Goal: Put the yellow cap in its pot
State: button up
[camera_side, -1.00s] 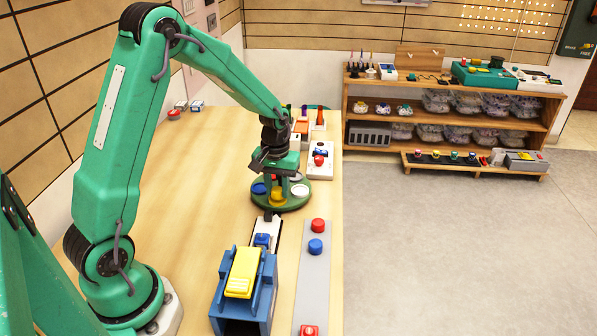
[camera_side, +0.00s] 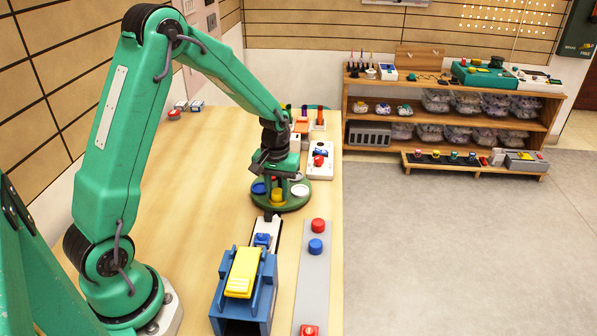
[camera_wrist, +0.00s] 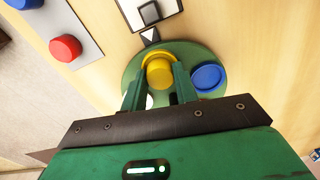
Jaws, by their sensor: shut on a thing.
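The yellow cap (camera_wrist: 158,72) is between the fingertips of my gripper (camera_wrist: 158,82) in the wrist view, at the edge of a round green base (camera_wrist: 207,52). A yellow rim shows around it, but I cannot tell how deep the cap sits in its pot. In the side view, yellow (camera_side: 277,196) shows at the front of the green base (camera_side: 292,204), under my gripper (camera_side: 277,183). The fingers are shut on the cap and partly hide it.
A blue round piece (camera_wrist: 208,77) and a white one (camera_side: 300,190) sit on the same base. A blue stand with a yellow block (camera_side: 243,272) and a grey strip with red and blue buttons (camera_side: 313,275) are nearer. The table's left part is clear.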

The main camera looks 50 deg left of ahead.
jog(key=o, duration=1)
jog(key=shift+o, duration=0.5)
jog(key=o, duration=0.3)
jog(key=shift+r, duration=0.15)
jog(key=shift+r, duration=3.6)
